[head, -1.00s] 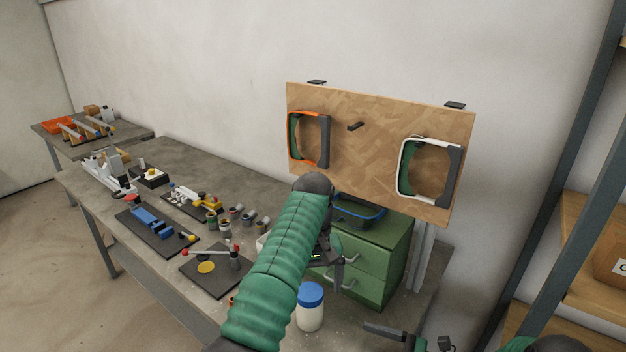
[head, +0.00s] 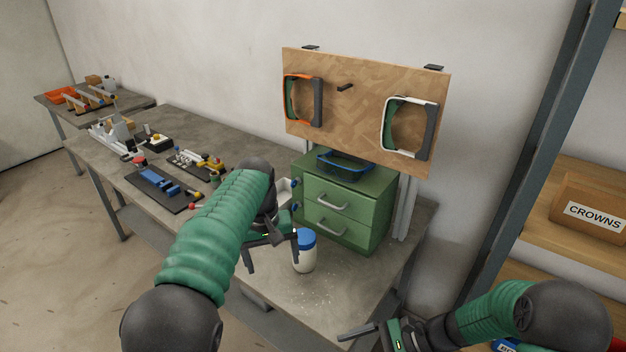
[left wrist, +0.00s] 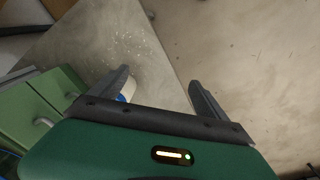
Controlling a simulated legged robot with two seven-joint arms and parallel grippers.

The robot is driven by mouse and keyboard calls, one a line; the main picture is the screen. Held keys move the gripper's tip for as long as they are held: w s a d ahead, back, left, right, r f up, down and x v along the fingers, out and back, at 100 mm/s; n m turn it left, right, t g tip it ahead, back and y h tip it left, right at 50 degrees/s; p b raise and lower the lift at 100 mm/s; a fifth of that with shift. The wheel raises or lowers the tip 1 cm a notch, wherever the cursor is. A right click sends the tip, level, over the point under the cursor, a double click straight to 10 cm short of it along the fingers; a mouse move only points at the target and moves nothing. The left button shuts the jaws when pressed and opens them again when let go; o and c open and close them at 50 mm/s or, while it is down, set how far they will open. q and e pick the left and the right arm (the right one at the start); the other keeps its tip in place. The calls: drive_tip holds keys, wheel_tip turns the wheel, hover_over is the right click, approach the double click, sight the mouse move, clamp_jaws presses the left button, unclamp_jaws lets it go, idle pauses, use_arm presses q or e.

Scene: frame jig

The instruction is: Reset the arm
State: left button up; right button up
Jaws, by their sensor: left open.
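My left gripper (head: 272,256) is open and empty over the front part of the bench (head: 330,290), just left of a white jar with a blue lid (head: 304,258). In the left wrist view its two fingers (left wrist: 158,80) stand wide apart, with the jar (left wrist: 128,90) partly hidden behind one finger. My right gripper (head: 362,334) is low at the bottom of the head view, in front of the bench edge. One dark finger shows, and its opening is unclear.
A green drawer cabinet (head: 345,210) carries a blue frame (head: 345,162). A wooden board (head: 355,110) behind holds an orange frame (head: 289,100) and a white frame (head: 387,125). Tools and dark mats cover the bench's left part. A shelf with a box (head: 590,212) stands right.

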use_arm(q)
drive_tip(key=s+a+f+m+p, duration=0.1)
drive_tip(key=s+a+f, duration=0.1)
drive_tip(key=s, duration=0.6)
drive_tip(key=s+a+f+t+p, duration=0.1)
drive_tip(key=s+a+f, duration=0.2)
drive_tip(key=s, duration=0.5)
drive_tip(key=s+a+f+m+p, duration=0.1)
drive_tip(key=s+a+f, duration=0.2)
drive_tip(key=s, duration=0.6)
drive_tip(key=shift+a+m+t+y+p, duration=0.3)
drive_tip(key=shift+a+t, duration=0.1)
drive_tip(key=shift+a, duration=0.6)
use_arm(e)
drive_tip(key=s+d+r+n+t+h, duration=0.1)
drive_tip(key=s+d+r+n+h, duration=0.2)
drive_tip(key=s+d+n+h, duration=0.1)
drive_tip(key=s+d+r+n+t+h, duration=0.1)
drive_tip(key=s+d+r+n+h, duration=0.2)
drive_tip(key=d+n+h, duration=0.4)
drive_tip(key=s+n+h, duration=0.1)
drive_tip(key=n, duration=0.3)
drive_tip(key=shift+s+r+t, duration=0.15)
drive_tip(key=shift+r+t, duration=0.1)
drive_tip(key=shift+t, duration=0.15)
